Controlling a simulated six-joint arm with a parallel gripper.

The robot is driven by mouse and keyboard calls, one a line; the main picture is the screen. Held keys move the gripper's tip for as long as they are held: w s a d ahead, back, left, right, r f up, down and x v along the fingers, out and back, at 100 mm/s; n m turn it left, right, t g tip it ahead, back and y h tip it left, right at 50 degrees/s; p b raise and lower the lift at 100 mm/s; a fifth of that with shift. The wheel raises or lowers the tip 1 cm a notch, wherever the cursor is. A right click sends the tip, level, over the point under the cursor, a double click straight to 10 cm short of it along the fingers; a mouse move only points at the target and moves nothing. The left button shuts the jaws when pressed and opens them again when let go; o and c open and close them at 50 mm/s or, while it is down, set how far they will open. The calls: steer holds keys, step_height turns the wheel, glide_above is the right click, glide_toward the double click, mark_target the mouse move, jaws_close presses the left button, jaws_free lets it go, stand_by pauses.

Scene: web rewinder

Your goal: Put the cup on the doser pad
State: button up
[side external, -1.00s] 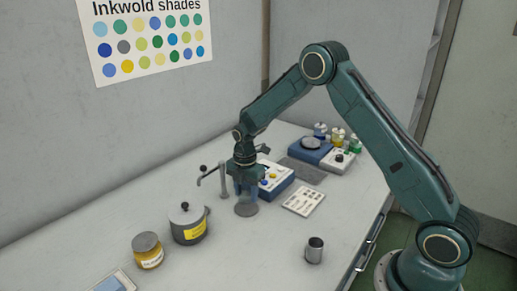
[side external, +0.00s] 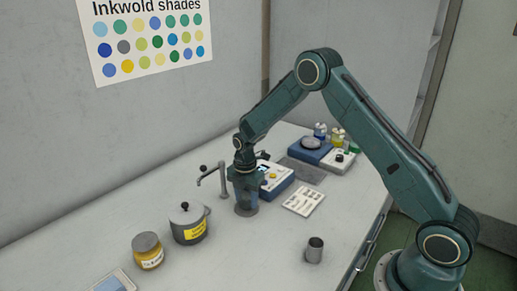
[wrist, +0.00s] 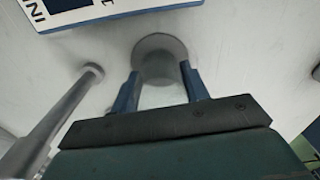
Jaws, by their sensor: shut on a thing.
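My gripper (side external: 245,202) is pointing down over the round grey doser pad (side external: 244,211), beside the spout post. In the wrist view its two blue fingers (wrist: 160,84) stand either side of a pale, see-through cup (wrist: 158,70) and are shut on it. Behind the cup shows the rim of the pad (wrist: 173,40). The cup appears over the pad, at or very near its surface; I cannot tell whether it touches. In the side view the fingers mostly hide the cup.
A spout on a post (side external: 222,180) stands close left of my gripper. A blue-and-white device (side external: 275,181) is close behind right.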

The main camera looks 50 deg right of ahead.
steer(key=shift+f, duration=0.35)
stand_by(0.3)
steer(key=o, duration=1.7)
steer(key=shift+r, duration=0.15)
step_height(320, 180, up, 11)
steer(key=shift+f, duration=0.15)
stand_by(0.8)
